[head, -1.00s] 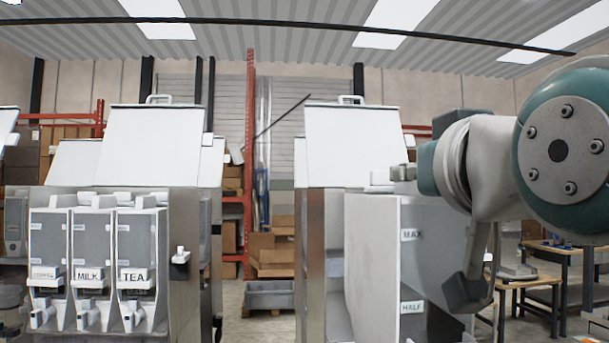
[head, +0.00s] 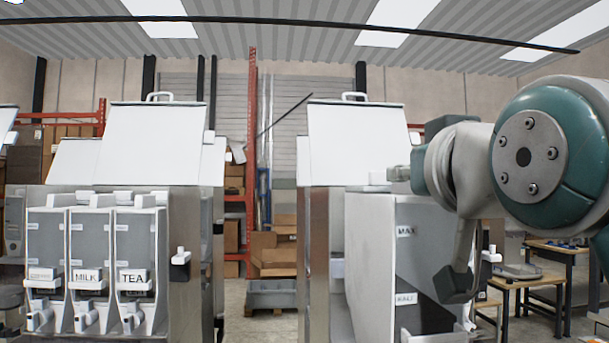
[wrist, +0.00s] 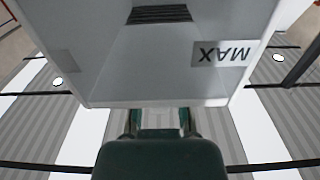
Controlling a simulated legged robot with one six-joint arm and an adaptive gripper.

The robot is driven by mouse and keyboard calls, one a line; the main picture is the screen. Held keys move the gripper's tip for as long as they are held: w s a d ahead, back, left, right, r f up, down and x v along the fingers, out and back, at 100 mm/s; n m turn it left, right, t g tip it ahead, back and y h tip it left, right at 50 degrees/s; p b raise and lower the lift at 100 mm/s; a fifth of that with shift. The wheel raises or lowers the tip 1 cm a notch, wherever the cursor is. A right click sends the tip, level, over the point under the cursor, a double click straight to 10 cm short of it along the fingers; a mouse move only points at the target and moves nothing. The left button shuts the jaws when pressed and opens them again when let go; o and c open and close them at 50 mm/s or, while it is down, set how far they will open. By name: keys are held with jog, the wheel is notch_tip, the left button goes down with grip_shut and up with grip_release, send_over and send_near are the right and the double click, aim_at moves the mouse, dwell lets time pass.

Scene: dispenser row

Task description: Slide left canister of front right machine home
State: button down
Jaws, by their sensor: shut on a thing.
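The left canister (head: 372,262) of the front right machine is a tall pale box with MAX and lower level labels on its grey side. It stands at the front of the right machine (head: 318,255) in the head view, upright. In the wrist view the canister (wrist: 110,82) fills the top, with its MAX label upside down. My gripper (head: 393,174) is at the canister's upper edge. In the wrist view my gripper (wrist: 160,121) has both fingers reaching to that edge, shut on the canister. The exact contact is hidden behind the canister wall, and its seating inside the machine is not visible.
A left machine (head: 183,265) holds several labelled canisters, including MILK (head: 88,255) and TEA (head: 133,255). An open aisle with a grey bin (head: 270,296) and cardboard boxes lies between the machines. A wooden table (head: 545,280) stands at the right.

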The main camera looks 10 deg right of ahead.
aim_at(385, 177)
jog(key=shift+w, duration=3.55)
jog(key=w, duration=0.8)
jog(key=shift+f, duration=0.25)
jog(key=shift+w+f, duration=0.75)
jog(key=shift+f, duration=0.15)
